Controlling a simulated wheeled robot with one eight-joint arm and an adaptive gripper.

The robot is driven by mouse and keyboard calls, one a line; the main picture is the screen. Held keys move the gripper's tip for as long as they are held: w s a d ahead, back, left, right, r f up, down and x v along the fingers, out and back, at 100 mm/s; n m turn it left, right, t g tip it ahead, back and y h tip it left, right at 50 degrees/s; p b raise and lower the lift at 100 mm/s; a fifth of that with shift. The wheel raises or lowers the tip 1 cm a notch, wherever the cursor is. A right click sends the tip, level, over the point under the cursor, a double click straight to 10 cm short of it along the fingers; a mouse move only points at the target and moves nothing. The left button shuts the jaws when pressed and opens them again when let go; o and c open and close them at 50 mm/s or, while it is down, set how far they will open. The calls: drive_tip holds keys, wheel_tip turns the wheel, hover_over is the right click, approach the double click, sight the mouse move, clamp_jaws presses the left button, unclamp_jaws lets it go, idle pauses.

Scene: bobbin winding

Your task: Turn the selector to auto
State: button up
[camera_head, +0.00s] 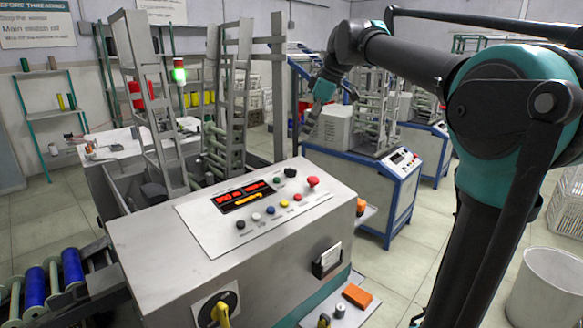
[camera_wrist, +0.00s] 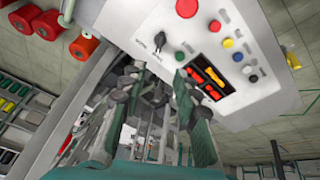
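The selector appears to be the black knob (camera_head: 290,172) at the far edge of the sloping control panel (camera_head: 225,218), left of a red mushroom button. In the wrist view this black knob (camera_wrist: 160,40) stands at the upper middle, with small labels beside it that I cannot read. Which way it points is too small to tell. My gripper (camera_wrist: 155,95) shows in the wrist view with its two dark-padded fingers spread and nothing between them. It is apart from the knob. In the head view the wrist is beyond the panel, and the fingers are hard to make out.
A red mushroom button (camera_head: 313,181) and a small dark button (camera_head: 277,181) flank the knob. A red-lit display (camera_head: 247,193) and a row of coloured buttons lie nearer. Tall grey frames (camera_head: 155,100) rise behind the panel. A blue-framed machine (camera_head: 365,165) stands to the right.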

sight(291, 169)
drive_tip(key=x, duration=1.5)
drive_tip(key=shift+f, duration=0.35)
clamp_jaws()
